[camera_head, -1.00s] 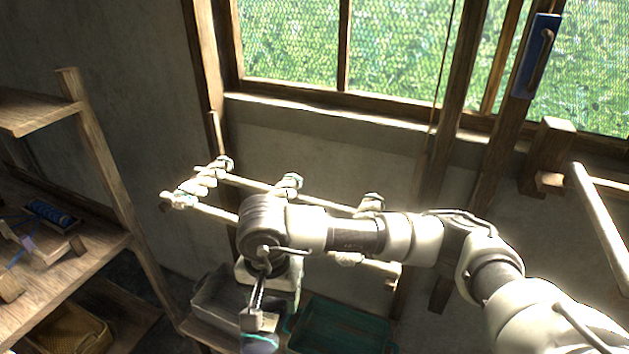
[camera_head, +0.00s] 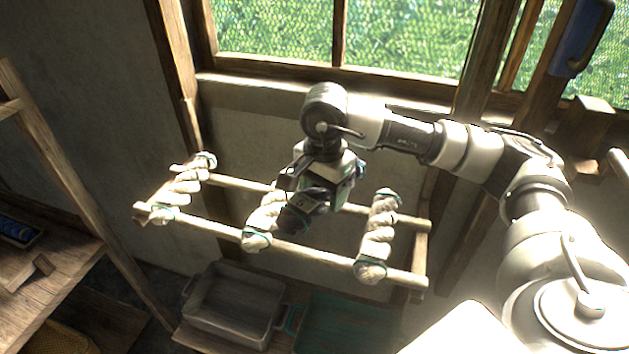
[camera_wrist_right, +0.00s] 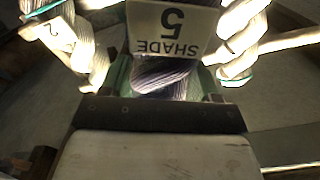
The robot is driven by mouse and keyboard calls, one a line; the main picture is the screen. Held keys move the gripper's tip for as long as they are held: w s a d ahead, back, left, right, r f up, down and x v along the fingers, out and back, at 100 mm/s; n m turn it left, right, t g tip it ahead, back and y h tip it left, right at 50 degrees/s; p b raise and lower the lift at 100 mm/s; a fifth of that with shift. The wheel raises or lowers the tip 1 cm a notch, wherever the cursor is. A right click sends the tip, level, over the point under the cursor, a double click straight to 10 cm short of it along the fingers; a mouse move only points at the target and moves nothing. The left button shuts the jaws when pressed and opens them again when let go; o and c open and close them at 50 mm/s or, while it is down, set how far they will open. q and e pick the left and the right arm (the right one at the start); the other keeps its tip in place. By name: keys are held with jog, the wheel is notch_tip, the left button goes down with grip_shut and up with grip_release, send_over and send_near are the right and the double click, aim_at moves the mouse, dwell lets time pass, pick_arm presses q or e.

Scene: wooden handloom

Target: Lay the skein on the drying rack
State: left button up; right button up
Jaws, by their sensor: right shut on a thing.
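My right gripper (camera_head: 318,200) points down over the drying rack, shut on a dark grey-purple skein (camera_head: 303,214). In the right wrist view the skein (camera_wrist_right: 160,78) lies between the fingers, with a white tag (camera_wrist_right: 172,30) reading "SHADE 5". The drying rack (camera_head: 330,258) has two wooden rails. White skeins lie across both rails at left (camera_head: 187,187), middle (camera_head: 262,222) and right (camera_head: 378,237). The held skein is between the middle and right ones, close to the middle one. I cannot tell whether it touches the rails. My left gripper is not in view.
A grey tub (camera_head: 232,310) and a green crate (camera_head: 345,325) stand below the rack. A wooden shelf (camera_head: 60,295) is at left. The window (camera_head: 400,35) and wall are behind. The rails are bare between the left and middle skeins.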

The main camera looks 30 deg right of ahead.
jog(key=shift+s+f+b, duration=0.4)
jog(key=shift+s+f, duration=0.2)
jog(key=shift+f, duration=0.1)
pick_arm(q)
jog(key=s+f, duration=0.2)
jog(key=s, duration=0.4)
pick_arm(e)
jog(key=shift+w+d+f, duration=0.1)
jog(key=shift+w+f, duration=0.05)
jog(key=shift+f, duration=0.45)
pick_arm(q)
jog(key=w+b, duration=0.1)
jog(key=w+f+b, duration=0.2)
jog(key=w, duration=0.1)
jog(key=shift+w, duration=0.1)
pick_arm(e)
jog(key=f, duration=0.4)
jog(key=shift+w+f, duration=0.3)
jog(key=shift+w, duration=0.1)
jog(key=o, duration=1.2)
jog(key=shift+c, duration=0.2)
